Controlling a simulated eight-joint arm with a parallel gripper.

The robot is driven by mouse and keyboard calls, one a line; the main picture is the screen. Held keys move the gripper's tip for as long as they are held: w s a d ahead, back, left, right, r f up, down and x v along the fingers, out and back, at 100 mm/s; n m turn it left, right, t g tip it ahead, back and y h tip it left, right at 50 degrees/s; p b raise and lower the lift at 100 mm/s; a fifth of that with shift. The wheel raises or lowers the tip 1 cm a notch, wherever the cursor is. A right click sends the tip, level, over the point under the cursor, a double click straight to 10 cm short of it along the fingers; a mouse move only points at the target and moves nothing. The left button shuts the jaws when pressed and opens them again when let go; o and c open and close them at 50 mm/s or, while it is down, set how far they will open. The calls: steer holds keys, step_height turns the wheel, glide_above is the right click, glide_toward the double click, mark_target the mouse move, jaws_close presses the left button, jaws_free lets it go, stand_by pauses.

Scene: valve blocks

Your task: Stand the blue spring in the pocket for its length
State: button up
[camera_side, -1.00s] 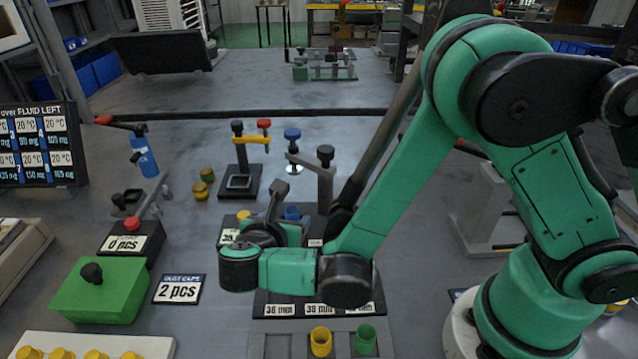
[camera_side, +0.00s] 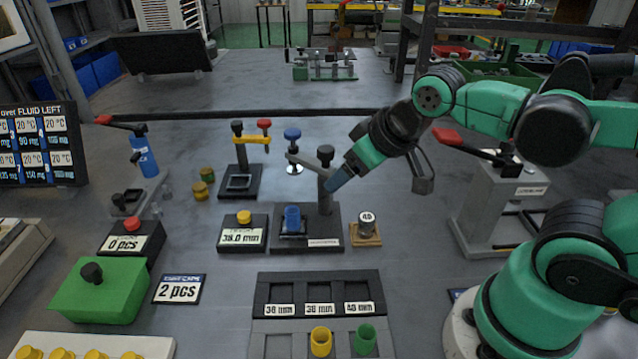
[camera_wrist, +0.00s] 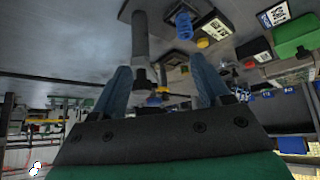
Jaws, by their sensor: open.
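The blue spring (camera_side: 292,219) stands upright on the black gauge base (camera_side: 325,239), beside its grey post. It also shows in the wrist view (camera_wrist: 184,24). The readout (camera_side: 241,236) left of it appears to read 38.0 mm. The black pocket tray (camera_side: 318,277) lies nearer the camera, with three labelled pockets; the labels look like 36, 38 and 40 mm, though the small print is hard to read. No spring shows in these pockets. My gripper (camera_side: 336,181) is open and empty, tilted down-left, above and right of the spring near the post. Its two blue fingers are apart in the wrist view (camera_wrist: 160,65).
A block marked 40 (camera_side: 366,226) stands on a wooden base right of the gauge. A lever press (camera_side: 498,190) stands right. Table between gauge and tray is clear.

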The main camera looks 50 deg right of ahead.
stand_by(0.5)
steer(key=m+g+h, duration=0.2)
steer(key=m+h, duration=0.3)
steer(key=m, duration=0.1)
glide_above(291, 213)
steer(key=s+d, duration=0.1)
steer(key=s, duration=0.2)
step_height(291, 213, down, 4)
steer(key=shift+w+f, duration=0.1)
steer(key=shift+w, duration=0.05)
steer(key=a+f+m+h, duration=0.1)
steer(key=a+f+m+t+h, duration=0.1)
steer(key=m, duration=0.1)
steer(key=a+f+m+h, duration=0.1)
steer(key=h, duration=0.1)
steer(key=shift+w+a, duration=0.35)
steer(key=shift+w, duration=0.05)
steer(key=shift+s+a+f+m+t+h, duration=0.15)
steer(key=shift+a+f+m+t+h, duration=0.25)
steer(key=shift+m, duration=0.4)
steer(key=shift+x, duration=2.8)
steer(key=shift+d+r, duration=0.1)
